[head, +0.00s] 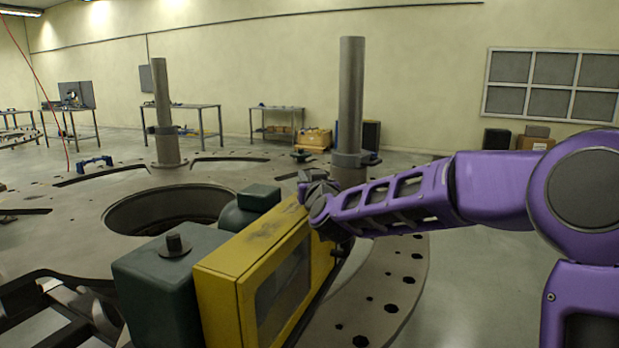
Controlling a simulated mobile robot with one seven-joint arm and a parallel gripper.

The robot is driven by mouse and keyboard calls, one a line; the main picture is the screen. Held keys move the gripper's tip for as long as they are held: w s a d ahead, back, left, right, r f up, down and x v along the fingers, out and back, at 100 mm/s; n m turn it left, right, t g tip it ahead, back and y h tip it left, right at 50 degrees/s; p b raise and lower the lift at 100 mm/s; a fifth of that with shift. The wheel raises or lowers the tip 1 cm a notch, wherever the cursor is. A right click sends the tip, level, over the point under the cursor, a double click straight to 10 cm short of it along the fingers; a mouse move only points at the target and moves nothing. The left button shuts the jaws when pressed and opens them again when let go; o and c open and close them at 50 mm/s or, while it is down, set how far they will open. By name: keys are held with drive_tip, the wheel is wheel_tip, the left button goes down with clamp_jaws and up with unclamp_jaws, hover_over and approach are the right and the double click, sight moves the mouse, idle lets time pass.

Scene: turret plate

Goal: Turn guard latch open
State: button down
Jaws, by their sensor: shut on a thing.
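The yellow guard (222,290) is a box-like frame with a dark window, standing at the lower middle of the head view. My gripper (318,187) is at the guard's upper far right corner, at the end of my purple arm. It is shut on a small part there, which I take to be the guard latch. The latch itself is mostly hidden by my gripper and wrist, so its angle cannot be made out.
Dark green housings (170,280) stand beside the guard on its left. The large round plate (385,310) has holes and a wide central opening. Grey posts (350,100) rise from it behind my gripper. Workbenches (182,122) stand along the back wall.

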drive_tip(key=shift+m+h, duration=0.6)
drive_tip(key=shift+h, duration=0.3)
drive_tip(key=c, duration=0.8)
unclamp_jaws()
drive_tip(key=shift+o, duration=0.2)
drive_tip(key=shift+s, duration=0.1)
